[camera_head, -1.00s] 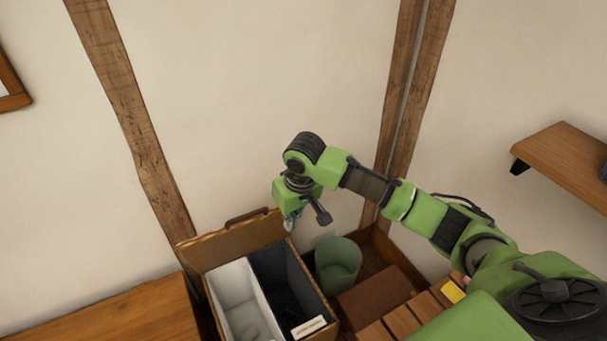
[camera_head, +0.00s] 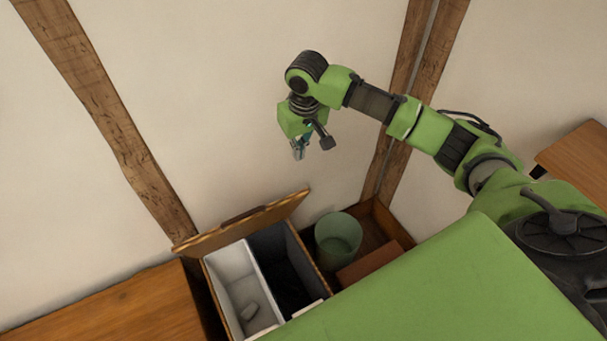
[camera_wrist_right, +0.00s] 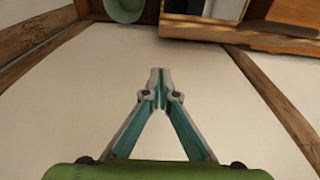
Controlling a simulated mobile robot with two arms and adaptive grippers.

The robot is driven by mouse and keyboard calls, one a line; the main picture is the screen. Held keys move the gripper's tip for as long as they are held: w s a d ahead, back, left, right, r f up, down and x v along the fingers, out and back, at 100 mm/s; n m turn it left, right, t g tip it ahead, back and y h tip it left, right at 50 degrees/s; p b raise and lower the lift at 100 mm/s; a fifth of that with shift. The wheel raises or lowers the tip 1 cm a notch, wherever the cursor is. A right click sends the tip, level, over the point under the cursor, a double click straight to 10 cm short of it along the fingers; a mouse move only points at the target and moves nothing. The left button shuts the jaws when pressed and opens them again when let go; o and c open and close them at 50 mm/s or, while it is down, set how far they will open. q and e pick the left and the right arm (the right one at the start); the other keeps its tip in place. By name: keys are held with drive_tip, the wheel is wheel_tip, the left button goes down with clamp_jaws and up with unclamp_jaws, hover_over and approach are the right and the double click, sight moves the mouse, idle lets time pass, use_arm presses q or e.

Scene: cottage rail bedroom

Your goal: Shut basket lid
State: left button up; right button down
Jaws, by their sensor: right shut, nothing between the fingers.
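The basket (camera_head: 215,292) stands at the lower middle of the head view, with a white-lined compartment and a dark-lined compartment. Its lid (camera_head: 240,222) is raised along the back side, tilted, and the basket's inside shows. In the right wrist view the basket (camera_wrist_right: 202,7) is at the top edge, with the lid (camera_wrist_right: 240,36) below it. My right gripper (camera_head: 299,155) is above the lid's right end, apart from it, near the wall. In the wrist view the right gripper's fingertips (camera_wrist_right: 160,78) meet, with nothing between them. My left gripper is out of view.
A green bin (camera_head: 338,240) stands right of the basket; it also shows in the wrist view (camera_wrist_right: 124,8). A wooden surface (camera_head: 110,305) is at the left. A wall shelf (camera_head: 575,160) is at the right. Timber posts line the wall.

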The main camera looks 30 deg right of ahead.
drive_tip(key=f+p, duration=0.1)
drive_tip(key=f, duration=0.2)
drive_tip(key=s+f+p, duration=0.1)
drive_tip(key=f, duration=0.1)
drive_tip(key=s+f, duration=0.1)
drive_tip(key=f, duration=0.2)
drive_tip(key=shift+s+f+p, duration=0.2)
drive_tip(key=shift+f+p, duration=0.15)
drive_tip(key=shift+p, duration=0.05)
drive_tip(key=shift+s+f, duration=0.1)
drive_tip(key=shift+f, duration=0.1)
